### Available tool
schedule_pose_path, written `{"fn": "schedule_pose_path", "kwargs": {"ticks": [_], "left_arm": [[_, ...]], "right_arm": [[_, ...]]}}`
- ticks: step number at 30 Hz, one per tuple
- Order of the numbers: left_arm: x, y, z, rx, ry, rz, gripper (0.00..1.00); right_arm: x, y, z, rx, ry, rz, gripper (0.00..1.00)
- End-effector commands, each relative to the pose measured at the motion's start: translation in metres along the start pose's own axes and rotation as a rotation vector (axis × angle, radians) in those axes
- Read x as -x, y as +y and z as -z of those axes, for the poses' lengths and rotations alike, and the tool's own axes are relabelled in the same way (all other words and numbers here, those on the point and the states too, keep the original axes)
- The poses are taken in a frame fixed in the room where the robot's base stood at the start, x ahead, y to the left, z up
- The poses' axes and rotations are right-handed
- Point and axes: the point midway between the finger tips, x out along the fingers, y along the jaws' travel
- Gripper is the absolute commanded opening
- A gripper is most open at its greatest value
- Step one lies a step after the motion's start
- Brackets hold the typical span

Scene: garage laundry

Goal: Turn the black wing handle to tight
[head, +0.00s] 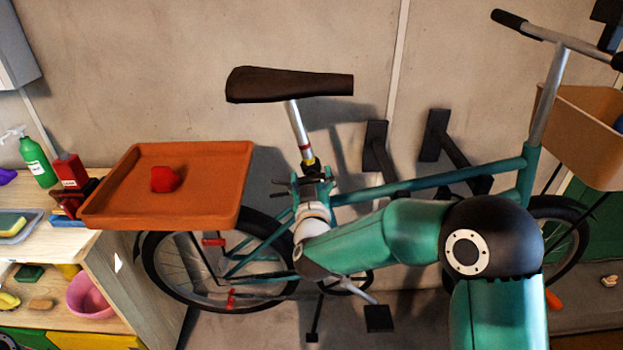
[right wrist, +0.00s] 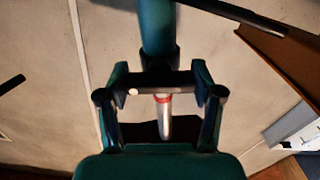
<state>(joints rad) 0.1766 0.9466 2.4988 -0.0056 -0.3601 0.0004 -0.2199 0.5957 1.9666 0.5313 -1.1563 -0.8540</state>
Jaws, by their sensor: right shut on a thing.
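The black wing handle (right wrist: 165,84) sits at the seat clamp of a teal bicycle, where the silver seat post (head: 298,130) enters the frame. In the right wrist view it lies crosswise between my fingertips. My right gripper (head: 314,182) reaches the clamp from below in the head view and hides most of the handle. Its two fingers (right wrist: 160,80) are shut on the handle, one at each side. The seat post, with a red ring (right wrist: 163,98), shows beyond it. How tight the handle is cannot be told. My left gripper is not in view.
The dark saddle (head: 290,84) is above the clamp. An orange tray (head: 215,205) with a red object (head: 165,179) is left of it, over the rear wheel. A bench (head: 110,250) with bottles stands at the left. A tan basket (head: 580,145) is at the far right.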

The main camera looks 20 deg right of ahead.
Motion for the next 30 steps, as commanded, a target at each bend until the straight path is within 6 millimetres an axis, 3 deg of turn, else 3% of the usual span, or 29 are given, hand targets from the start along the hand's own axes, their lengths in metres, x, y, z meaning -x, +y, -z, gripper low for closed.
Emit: {"fn": "schedule_pose_path", "kwargs": {"ticks": [12, 23, 24, 28, 30], "left_arm": [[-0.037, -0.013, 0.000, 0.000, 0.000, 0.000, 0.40], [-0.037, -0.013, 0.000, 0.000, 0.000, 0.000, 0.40], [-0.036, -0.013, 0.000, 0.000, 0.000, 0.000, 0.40], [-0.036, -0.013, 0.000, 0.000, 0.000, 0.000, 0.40], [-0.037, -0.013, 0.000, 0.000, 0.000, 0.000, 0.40]], "right_arm": [[0.000, -0.001, -0.004, -0.213, 0.003, 0.000, 0.31], [0.000, 0.000, 0.001, -0.251, 0.001, 0.001, 0.31], [0.000, 0.000, 0.001, -0.251, 0.001, 0.001, 0.71], [0.000, 0.000, 0.001, -0.251, 0.001, 0.001, 0.92], [0.000, 0.000, 0.001, -0.250, 0.001, 0.000, 0.92]]}}
